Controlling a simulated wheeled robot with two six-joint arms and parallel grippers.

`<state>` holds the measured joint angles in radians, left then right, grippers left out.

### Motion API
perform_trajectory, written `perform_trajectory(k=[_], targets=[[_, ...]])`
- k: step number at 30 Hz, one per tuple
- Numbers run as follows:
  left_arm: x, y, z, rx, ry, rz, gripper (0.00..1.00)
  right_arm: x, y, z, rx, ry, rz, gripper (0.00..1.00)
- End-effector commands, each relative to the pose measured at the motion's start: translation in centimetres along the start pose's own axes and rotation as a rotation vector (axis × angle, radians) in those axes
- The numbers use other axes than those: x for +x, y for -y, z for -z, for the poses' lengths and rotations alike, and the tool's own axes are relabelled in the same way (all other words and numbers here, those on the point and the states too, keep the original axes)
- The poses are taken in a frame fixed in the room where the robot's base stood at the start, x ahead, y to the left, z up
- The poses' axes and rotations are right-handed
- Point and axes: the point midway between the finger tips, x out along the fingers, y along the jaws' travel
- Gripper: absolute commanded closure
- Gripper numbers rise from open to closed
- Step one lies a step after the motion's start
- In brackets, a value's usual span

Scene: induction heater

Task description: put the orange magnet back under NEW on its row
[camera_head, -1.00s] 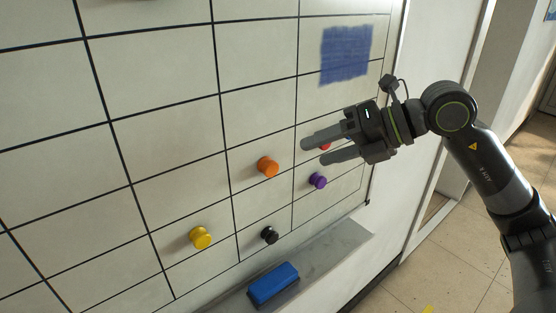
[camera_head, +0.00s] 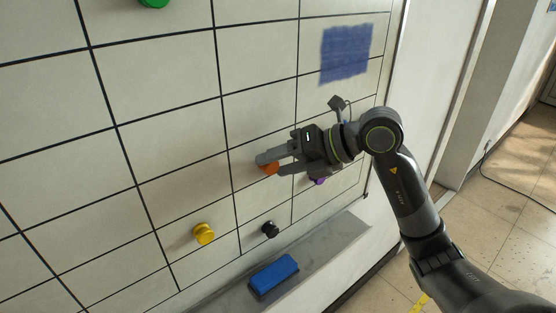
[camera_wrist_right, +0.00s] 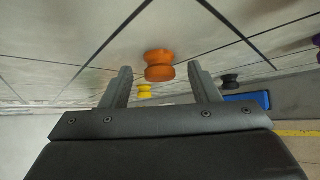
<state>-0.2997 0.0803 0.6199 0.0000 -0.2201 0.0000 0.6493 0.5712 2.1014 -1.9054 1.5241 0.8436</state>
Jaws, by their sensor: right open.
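The orange magnet (camera_head: 270,169) sits on the whiteboard grid (camera_head: 170,150), partly hidden behind my right gripper in the head view. My right gripper (camera_head: 267,165) is open with its fingers at the magnet. In the right wrist view the orange magnet (camera_wrist_right: 159,66) shows between and just ahead of the two fingertips (camera_wrist_right: 159,78), and the fingers are not closed on it. No NEW label is readable on the board in these views. My left gripper is not in view.
A yellow magnet (camera_head: 204,233), a black magnet (camera_head: 270,229), a mostly hidden purple magnet (camera_head: 319,181) and a green magnet (camera_head: 154,2) are on the board. A blue patch (camera_head: 345,53) is at upper right. A blue eraser (camera_head: 273,276) lies on the ledge (camera_head: 325,247) below.

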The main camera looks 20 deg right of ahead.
Motion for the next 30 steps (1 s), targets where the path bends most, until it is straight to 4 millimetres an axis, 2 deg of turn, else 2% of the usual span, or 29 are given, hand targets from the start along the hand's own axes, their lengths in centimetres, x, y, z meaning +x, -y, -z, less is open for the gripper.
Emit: perform_trajectory(k=[13, 24, 30], targets=[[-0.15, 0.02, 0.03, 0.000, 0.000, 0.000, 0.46, 0.62, 0.00, 0.02, 0.000, 0.000, 0.001, 0.45], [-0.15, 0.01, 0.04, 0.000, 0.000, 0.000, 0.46, 0.60, -0.01, 0.01, 0.000, 0.000, 0.001, 0.92], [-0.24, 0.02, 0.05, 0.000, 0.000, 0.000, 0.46, 0.26, 0.02, 0.28, -0.001, 0.001, 0.002, 0.93]])
